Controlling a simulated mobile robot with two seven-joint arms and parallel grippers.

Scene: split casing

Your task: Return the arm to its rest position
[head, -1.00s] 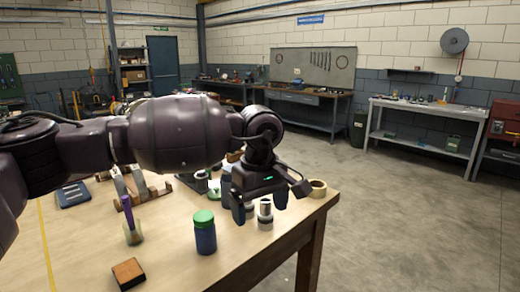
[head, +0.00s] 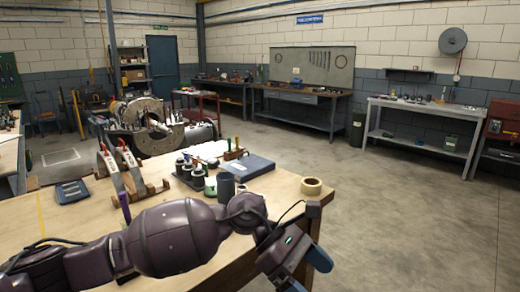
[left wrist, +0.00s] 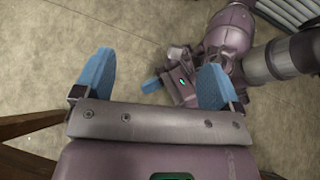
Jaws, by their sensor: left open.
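My left arm (head: 175,238) comes in from the left across the front of the table, low in the head view. Its gripper (head: 305,270) is past the table's right front corner, pointing down, with blue fingers spread and nothing between them. In the left wrist view the left gripper (left wrist: 154,65) is open and empty over bare concrete floor. Part of my right arm, with its gripper (left wrist: 165,72), shows beyond it there; its jaw opening is unclear.
The wooden table (head: 75,225) holds a grey cup (head: 226,186), a tape roll (head: 311,186), a blue binder (head: 247,166), a rack of dark bottles (head: 190,172) and curved casing parts on wooden stands (head: 125,170). Open floor (head: 420,220) lies to the right.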

